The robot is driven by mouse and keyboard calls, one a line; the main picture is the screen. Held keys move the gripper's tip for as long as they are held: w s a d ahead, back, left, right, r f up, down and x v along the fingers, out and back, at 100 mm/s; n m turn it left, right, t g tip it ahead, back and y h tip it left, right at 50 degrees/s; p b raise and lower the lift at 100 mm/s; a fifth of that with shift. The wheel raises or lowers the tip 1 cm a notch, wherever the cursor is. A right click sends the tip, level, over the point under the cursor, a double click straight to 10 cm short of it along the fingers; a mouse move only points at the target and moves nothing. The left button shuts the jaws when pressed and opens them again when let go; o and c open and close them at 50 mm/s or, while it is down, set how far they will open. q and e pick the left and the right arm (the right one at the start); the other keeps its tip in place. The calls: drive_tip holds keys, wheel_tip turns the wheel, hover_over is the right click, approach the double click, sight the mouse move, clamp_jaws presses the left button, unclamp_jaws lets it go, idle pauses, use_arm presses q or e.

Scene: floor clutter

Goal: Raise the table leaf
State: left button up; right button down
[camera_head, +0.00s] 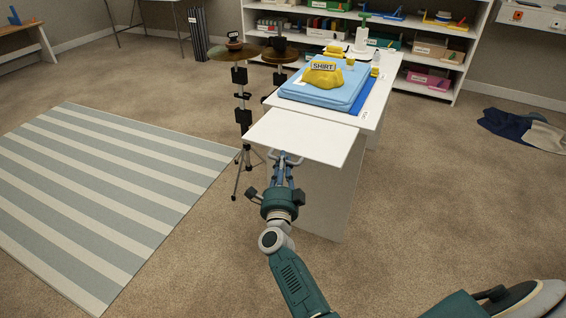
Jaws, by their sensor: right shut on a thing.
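The white table leaf (305,134) juts from the near end of the white table (372,114). It looks raised to about level with the tabletop, though a slight tilt is hard to judge. A grey bar handle (296,160) sits at its near edge. My right gripper (285,161) is at this edge, shut on the handle; its fingertips are partly hard to make out. A white panel (335,195) stands under the leaf. My left gripper is not in view.
A blue folded stack (325,93) with a yellow cloth (324,76) labelled SHIRT lies on the table. A drum and cymbal stand (241,100) is close left of the leaf. A striped rug (105,190) covers the left floor. Shelves (470,50) stand behind. Right floor is mostly clear.

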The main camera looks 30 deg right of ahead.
drive_tip(key=shift+w+a+r, duration=0.1)
drive_tip(key=shift+r, duration=0.25)
drive_tip(key=c, duration=1.7)
unclamp_jaws()
drive_tip(key=shift+r, duration=0.15)
